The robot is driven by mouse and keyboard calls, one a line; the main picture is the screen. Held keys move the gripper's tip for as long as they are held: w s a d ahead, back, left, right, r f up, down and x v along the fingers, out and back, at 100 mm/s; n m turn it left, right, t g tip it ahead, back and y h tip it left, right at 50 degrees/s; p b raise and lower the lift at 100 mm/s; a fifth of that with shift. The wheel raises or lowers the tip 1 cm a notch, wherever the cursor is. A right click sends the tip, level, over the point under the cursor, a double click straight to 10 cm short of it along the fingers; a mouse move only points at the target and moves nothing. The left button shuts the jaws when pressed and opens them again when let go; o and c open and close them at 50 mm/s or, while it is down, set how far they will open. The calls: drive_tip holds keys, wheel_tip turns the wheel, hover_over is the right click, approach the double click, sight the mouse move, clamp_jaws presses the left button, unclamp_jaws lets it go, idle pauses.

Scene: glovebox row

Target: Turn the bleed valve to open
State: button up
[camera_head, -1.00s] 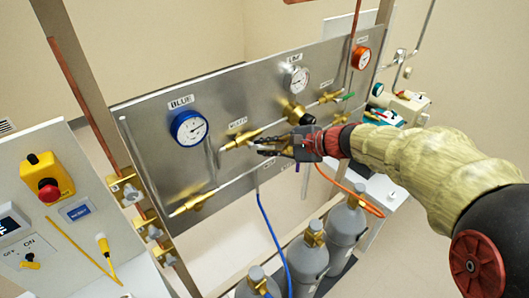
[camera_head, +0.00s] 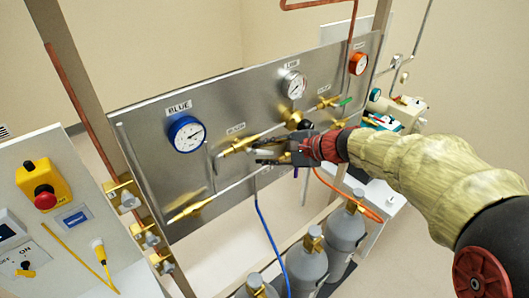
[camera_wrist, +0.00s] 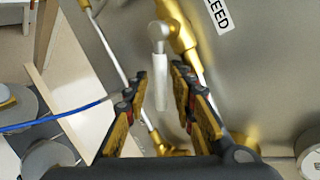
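The bleed valve is a brass body (camera_wrist: 178,28) on the steel panel, beside a label of which "LEED" shows in the wrist view. Its pale lever (camera_wrist: 161,82) points down the wrist picture from a round hub. My gripper (camera_wrist: 159,78) is open, with one finger on each side of the lever's free end. Gaps show between lever and fingers, and I cannot tell whether either touches. In the head view my gripper (camera_head: 262,151) is close to the panel, just right of a brass valve (camera_head: 238,146); its fingers hide the lever there.
The steel panel (camera_head: 155,160) carries a blue gauge (camera_head: 187,134), a white gauge (camera_head: 293,85), an orange gauge (camera_head: 359,62) and another brass valve (camera_head: 190,208) lower left. Grey cylinders (camera_head: 307,264) and a blue hose (camera_head: 266,222) are below. A red stop button (camera_head: 45,197) is at left.

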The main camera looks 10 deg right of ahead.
drive_tip(key=shift+d+r, duration=0.1)
drive_tip(key=shift+r, duration=0.05)
drive_tip(key=v, duration=0.7)
drive_tip(key=shift+s+d, duration=0.25)
drive_tip(key=shift+d, duration=0.05)
drive_tip(key=shift+r, duration=0.1)
